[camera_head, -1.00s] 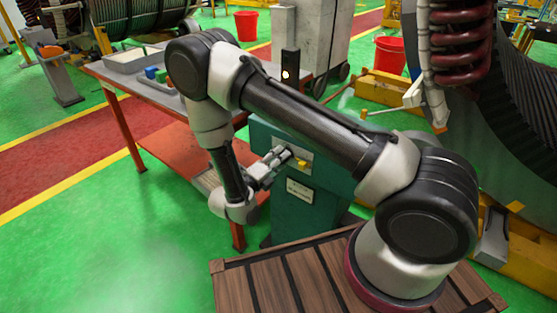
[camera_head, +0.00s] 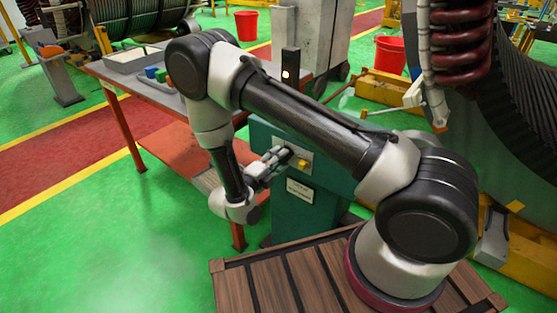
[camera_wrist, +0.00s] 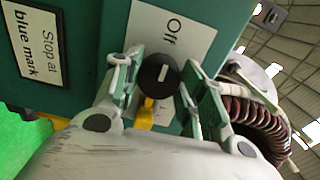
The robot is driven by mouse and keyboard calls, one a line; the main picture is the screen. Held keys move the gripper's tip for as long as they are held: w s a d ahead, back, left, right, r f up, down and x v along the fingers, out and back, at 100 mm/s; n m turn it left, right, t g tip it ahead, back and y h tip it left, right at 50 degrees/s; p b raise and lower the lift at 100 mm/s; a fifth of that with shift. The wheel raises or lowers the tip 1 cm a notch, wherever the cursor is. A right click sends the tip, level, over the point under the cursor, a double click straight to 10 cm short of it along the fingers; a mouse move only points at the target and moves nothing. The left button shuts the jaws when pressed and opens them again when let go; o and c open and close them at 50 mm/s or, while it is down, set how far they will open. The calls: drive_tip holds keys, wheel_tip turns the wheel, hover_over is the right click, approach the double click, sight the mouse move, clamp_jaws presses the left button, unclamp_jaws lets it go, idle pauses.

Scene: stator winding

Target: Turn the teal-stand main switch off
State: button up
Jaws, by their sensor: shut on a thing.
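The teal stand (camera_head: 300,215) stands beside the red table, with a pale plate on its sloped face. In the head view my gripper mostly hides the knob.
A "Stop at blue mark" sign (camera_wrist: 36,45) is on the stand. The red table (camera_head: 165,140) stands left, and a large coil (camera_head: 462,50) is at right.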

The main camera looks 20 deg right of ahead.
drive_tip(key=o, duration=1)
drive_tip(key=shift+a, duration=0.1)
drive_tip(key=v, duration=1.2)
